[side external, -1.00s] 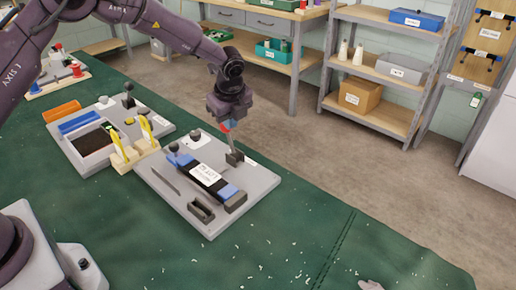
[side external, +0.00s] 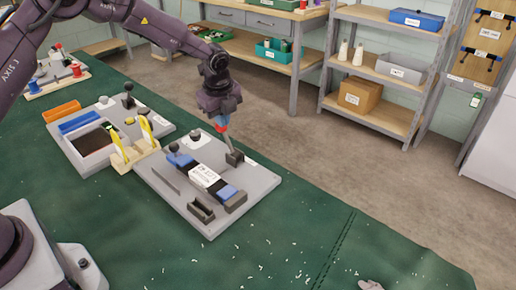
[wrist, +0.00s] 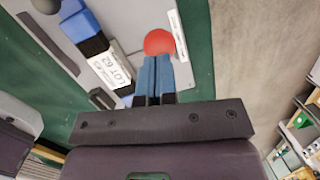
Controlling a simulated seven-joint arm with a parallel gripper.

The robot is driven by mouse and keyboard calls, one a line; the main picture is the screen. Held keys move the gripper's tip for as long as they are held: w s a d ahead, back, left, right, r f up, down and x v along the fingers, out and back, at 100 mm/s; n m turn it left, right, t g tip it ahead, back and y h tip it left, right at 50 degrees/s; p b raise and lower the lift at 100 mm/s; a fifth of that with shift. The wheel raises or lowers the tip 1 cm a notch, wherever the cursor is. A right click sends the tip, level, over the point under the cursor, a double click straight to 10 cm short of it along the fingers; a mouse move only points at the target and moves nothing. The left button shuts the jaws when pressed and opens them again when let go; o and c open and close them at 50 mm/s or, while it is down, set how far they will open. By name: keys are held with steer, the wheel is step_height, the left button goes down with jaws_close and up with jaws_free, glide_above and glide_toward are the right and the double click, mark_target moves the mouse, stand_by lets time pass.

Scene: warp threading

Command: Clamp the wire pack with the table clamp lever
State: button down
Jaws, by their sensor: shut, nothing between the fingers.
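The wire pack is a dark strip with blue ends and a white LOT 62 label (side external: 204,175), lying on the grey clamp board (side external: 160,180). It also shows in the wrist view (wrist: 108,68). The table clamp lever (side external: 228,144) rises from a dark block at the board's right side, tilted up and left, with a red knob (wrist: 159,42) on top. My gripper (side external: 221,121) is at the knob, above the board. In the wrist view its blue fingers are shut together with their tips at the knob; whether they touch it I cannot tell. The lever's lower part is hidden there.
Left of the board stands a second grey board with a dark tray (side external: 95,140) and a wooden holder with yellow uprights (side external: 133,150). A dark round knob (side external: 196,137) and a small open black holder (side external: 201,209) are on the clamp board. The green table in front is mostly clear.

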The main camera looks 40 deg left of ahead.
steer(key=s+d+r, duration=0.2)
steer(key=d+r, duration=0.1)
steer(key=r, duration=0.9)
steer(key=shift+d+r, duration=0.25)
steer(key=shift+d, duration=0.05)
steer(key=s+r+n+t, duration=0.2)
steer(key=s+r+n, duration=0.2)
steer(key=s+n, duration=0.5)
steer(key=s+d+r+n+t+h, duration=0.1)
steer(key=s+r+n, duration=0.4)
steer(key=s, duration=1.6)
steer(key=n+t, duration=0.1)
steer(key=n, duration=0.4)
steer(key=shift+r+n+h, duration=0.25)
steer(key=shift+n+h, duration=0.05)
